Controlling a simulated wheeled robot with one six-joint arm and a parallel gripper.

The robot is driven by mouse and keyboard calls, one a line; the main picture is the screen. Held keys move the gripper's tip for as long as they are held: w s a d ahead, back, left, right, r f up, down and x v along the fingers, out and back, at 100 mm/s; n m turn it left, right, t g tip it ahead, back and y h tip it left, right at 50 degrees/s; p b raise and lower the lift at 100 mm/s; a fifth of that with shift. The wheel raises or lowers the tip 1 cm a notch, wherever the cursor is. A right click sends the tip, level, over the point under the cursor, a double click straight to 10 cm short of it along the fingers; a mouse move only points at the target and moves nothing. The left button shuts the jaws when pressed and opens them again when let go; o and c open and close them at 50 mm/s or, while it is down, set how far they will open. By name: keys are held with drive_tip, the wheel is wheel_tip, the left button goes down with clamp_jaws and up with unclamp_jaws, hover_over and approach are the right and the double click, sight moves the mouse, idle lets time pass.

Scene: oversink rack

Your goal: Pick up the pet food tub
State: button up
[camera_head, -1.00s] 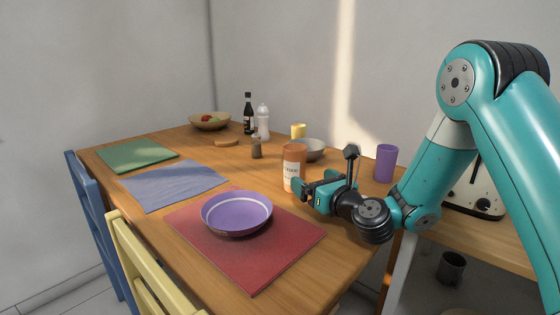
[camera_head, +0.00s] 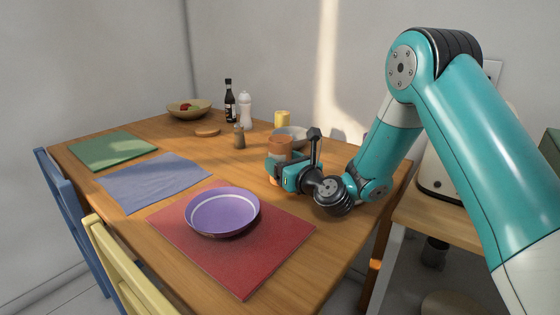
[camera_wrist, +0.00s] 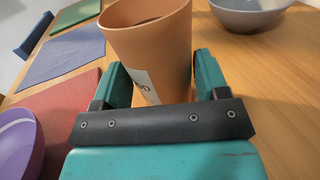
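The pet food tub is an orange-brown container (camera_head: 281,146) with a white label, standing on the wooden table. My gripper (camera_head: 284,172) is at its near side and hides its lower part in the head view. In the wrist view the tub (camera_wrist: 155,45) rises between the two teal fingers of my gripper (camera_wrist: 162,82), with part of its label showing. The fingers are apart, one on each side of the tub. I see no clear grip on it.
A grey bowl (camera_head: 291,132) stands just behind the tub. A purple bowl (camera_head: 222,212) sits on a red mat (camera_head: 250,265) to the left. A pepper mill (camera_head: 239,138), bottles and a yellow cup (camera_head: 282,119) stand further back.

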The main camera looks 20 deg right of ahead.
drive_tip(key=c, duration=0.6)
drive_tip(key=shift+o, duration=0.2)
drive_tip(key=shift+r, duration=0.1)
wheel_tip(320, 180, up, 30)
drive_tip(key=p, duration=2.2)
